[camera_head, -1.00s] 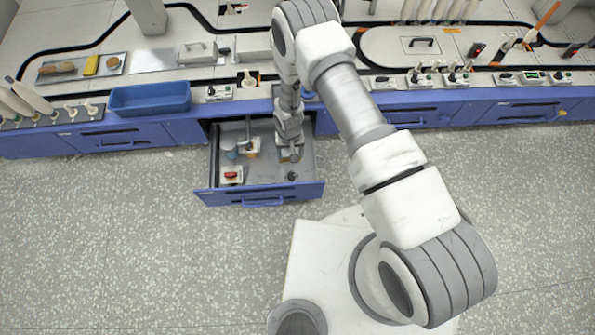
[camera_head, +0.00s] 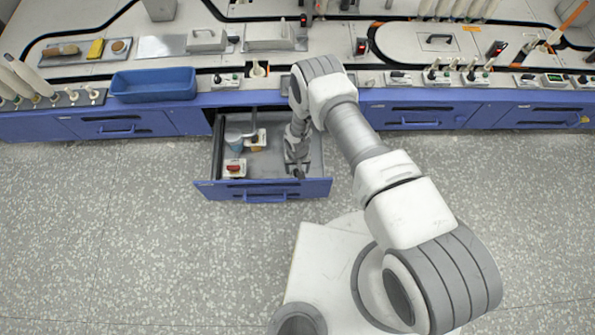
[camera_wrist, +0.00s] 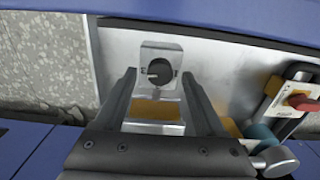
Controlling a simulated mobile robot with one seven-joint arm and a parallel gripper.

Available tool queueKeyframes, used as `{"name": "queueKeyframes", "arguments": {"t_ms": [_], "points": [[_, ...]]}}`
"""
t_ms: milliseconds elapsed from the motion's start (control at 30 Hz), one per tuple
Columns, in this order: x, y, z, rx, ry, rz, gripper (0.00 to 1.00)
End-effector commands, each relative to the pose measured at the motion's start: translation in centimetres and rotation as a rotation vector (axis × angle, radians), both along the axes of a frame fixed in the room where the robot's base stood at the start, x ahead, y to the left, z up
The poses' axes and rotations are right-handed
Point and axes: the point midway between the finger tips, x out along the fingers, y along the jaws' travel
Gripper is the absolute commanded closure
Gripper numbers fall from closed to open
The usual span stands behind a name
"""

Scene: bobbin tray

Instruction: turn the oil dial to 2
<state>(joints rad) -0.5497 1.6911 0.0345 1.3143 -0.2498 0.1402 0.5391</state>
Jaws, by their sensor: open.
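The dial (camera_wrist: 158,73) is a round black knob with a light pointer mark, on a silver plate inside the open blue drawer. In the wrist view its pointer points left; its scale marks are too small to read. My gripper (camera_wrist: 158,78) is open, with one finger on either side of the dial in that view. I cannot tell whether the fingers touch it. In the head view my gripper (camera_head: 297,172) is low in the front right part of the drawer and largely covers the dial.
The drawer (camera_head: 212,190) has raised walls around my gripper. A red switch on a pale box (camera_head: 234,168) and a blue-teal cup (camera_head: 234,141) stand in its left part. A blue bin (camera_head: 153,84) sits on the counter. The floor is clear.

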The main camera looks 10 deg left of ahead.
Motion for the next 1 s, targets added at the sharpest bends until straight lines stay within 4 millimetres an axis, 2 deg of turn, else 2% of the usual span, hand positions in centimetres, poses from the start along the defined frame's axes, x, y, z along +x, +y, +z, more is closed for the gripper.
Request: {"name": "queueKeyframes", "arguments": {"t_ms": [100, 400, 800, 1000], "points": [[-0.02, -0.01, -0.83, 0.000, 0.000, 0.000, 0.28], [-0.01, 0.00, -0.89, 0.000, 0.000, 0.000, 0.28], [-0.02, -0.01, -0.88, 0.000, 0.000, 0.000, 1.00], [-0.02, -0.01, -0.88, 0.000, 0.000, 0.003, 1.00]]}}
